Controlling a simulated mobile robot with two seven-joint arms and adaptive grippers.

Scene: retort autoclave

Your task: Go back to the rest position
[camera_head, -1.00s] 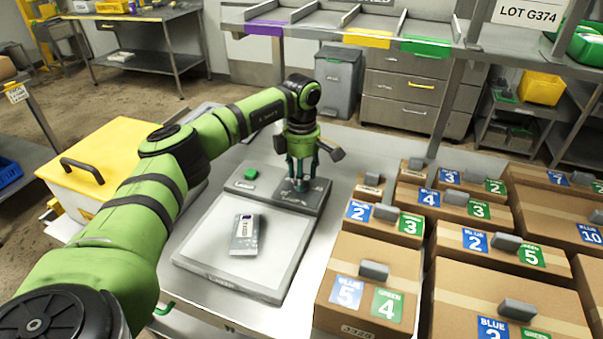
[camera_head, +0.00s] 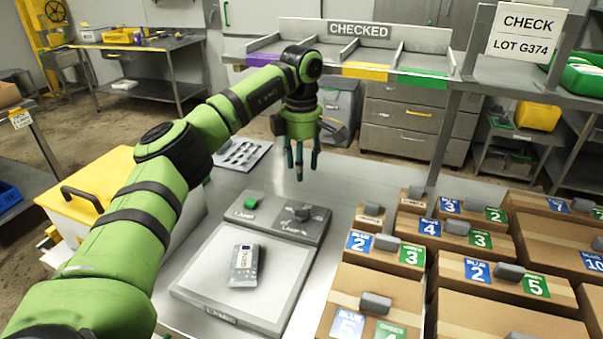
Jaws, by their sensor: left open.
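My left gripper (camera_head: 300,172) is open and empty, fingers pointing down, above the metal table behind the grey device. The grey device (camera_head: 190,287) has a pale flat plate in front and a darker panel at the back. A small grey pouch or packet (camera_head: 245,265) with a label lies on the plate. On the panel are a green button (camera_head: 251,202) and a dark knob (camera_head: 301,213). The gripper is apart from the knob and touches nothing that I can see. My right gripper is not in view.
Cardboard boxes (camera_head: 470,261) with blue and green number labels crowd the right side. A yellow-lidded bin (camera_head: 110,190) stands at the left. A slotted tray (camera_head: 240,153) lies behind the device. The divided "CHECKED" shelf (camera_head: 358,30) spans the back.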

